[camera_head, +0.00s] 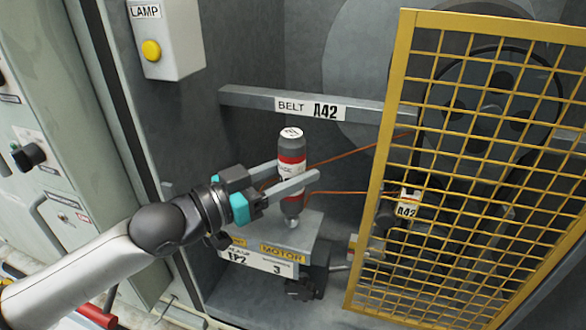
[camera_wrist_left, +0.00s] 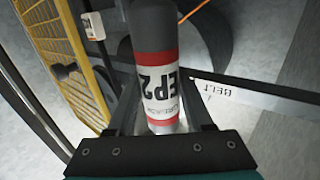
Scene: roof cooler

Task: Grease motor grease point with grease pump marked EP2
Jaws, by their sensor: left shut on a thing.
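The grease pump (camera_head: 291,165) is a dark cylinder with red and white bands, held upright between the fingers of my left gripper (camera_head: 293,178). In the left wrist view the pump (camera_wrist_left: 157,70) shows the marking EP2, and the gripper (camera_wrist_left: 160,125) closes around it from both sides. The pump's pale lower tip is just above or touching the top of the motor housing (camera_head: 270,235); I cannot tell which. A label (camera_head: 262,261) on the motor reads MOTOR, EP2 and 3. The grease point itself is hidden. My right gripper is not in view.
A yellow mesh guard (camera_head: 386,165) stands open on the right, before the pulley. A bar marked BELT A42 (camera_head: 240,97) crosses behind the pump. Orange lines (camera_head: 335,193) run behind it. A LAMP box with a yellow button (camera_head: 151,50) is at upper left.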

